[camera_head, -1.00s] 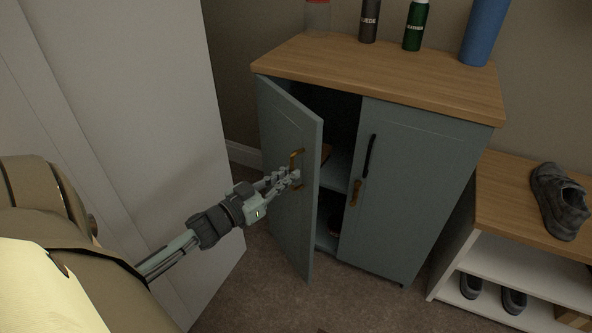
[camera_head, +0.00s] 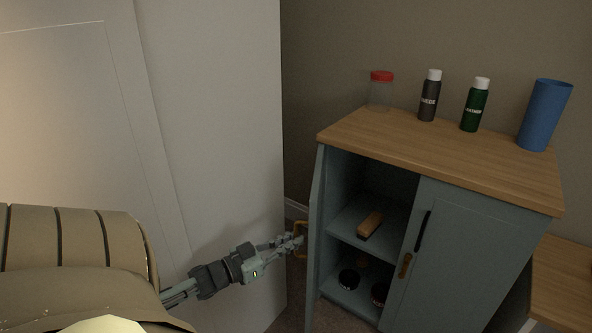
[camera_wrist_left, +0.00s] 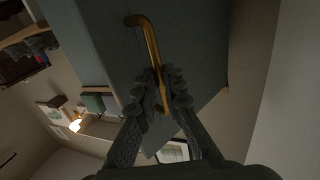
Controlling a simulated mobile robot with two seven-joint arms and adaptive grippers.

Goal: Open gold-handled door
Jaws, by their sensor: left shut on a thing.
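The blue-grey cabinet has a left door (camera_head: 316,225) with a gold handle (camera_head: 299,238). The door is swung wide open and shows nearly edge-on in the head view. My left gripper (camera_head: 292,243) is at the handle on the door's outer face. In the left wrist view the gold handle (camera_wrist_left: 151,45) passes between the fingers of my left gripper (camera_wrist_left: 165,85), which are shut on it. The cabinet's right door (camera_head: 448,260) is closed and has a black handle (camera_head: 423,231) with a gold piece (camera_head: 405,265) below it. My right gripper is not in view.
Inside the cabinet, a brush (camera_head: 370,224) lies on the shelf, and round dark tins (camera_head: 348,279) stand below. A red-lidded jar (camera_head: 380,90), two bottles and a blue cylinder (camera_head: 545,115) stand on the wooden top (camera_head: 430,150). A large pale panel (camera_head: 225,120) rises close on the left.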

